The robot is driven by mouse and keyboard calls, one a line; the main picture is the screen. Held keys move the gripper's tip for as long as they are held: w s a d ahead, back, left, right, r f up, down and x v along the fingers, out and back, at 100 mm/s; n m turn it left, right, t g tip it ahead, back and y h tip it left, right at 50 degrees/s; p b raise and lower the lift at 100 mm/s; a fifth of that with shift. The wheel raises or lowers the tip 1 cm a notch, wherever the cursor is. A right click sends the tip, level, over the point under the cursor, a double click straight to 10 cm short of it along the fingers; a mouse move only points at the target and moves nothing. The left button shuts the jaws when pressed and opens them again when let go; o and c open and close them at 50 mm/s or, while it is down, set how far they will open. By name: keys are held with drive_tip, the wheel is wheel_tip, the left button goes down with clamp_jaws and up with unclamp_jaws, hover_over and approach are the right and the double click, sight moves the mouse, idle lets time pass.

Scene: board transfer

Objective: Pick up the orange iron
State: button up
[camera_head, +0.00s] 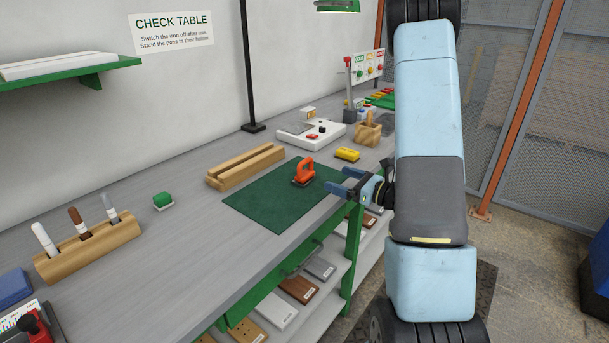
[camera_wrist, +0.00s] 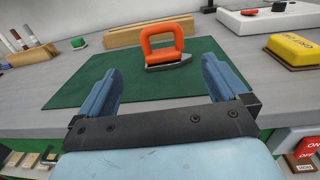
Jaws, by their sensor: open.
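The orange iron (camera_head: 304,171) stands on the dark green mat (camera_head: 262,205), near the mat's right part. In the wrist view the iron (camera_wrist: 162,43) shows an orange loop handle above a dark, flat sole, and it stands upright beyond my fingers. My gripper (camera_head: 339,182) is just right of the iron at the mat's edge, apart from it. In the wrist view my gripper (camera_wrist: 162,85) has its two blue fingers wide apart, with only green mat between them and the iron roughly centred ahead.
A wooden grooved block (camera_head: 245,168) lies behind the mat. A yellow block (camera_head: 347,154) lies beyond the iron, near a wooden holder (camera_head: 367,130) and a white device (camera_head: 312,134). A pen holder (camera_head: 88,250) and green eraser (camera_head: 163,201) stand left. The mat around the iron is clear.

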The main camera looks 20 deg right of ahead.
sight(306, 169)
drive_tip(key=x, duration=0.8)
drive_tip(key=shift+x, duration=2.85)
drive_tip(key=shift+w+d+r, duration=0.1)
drive_tip(key=shift+d+r, duration=0.05)
drive_tip(key=shift+d, duration=0.05)
drive_tip(key=shift+c, duration=0.5)
drive_tip(key=c, duration=1)
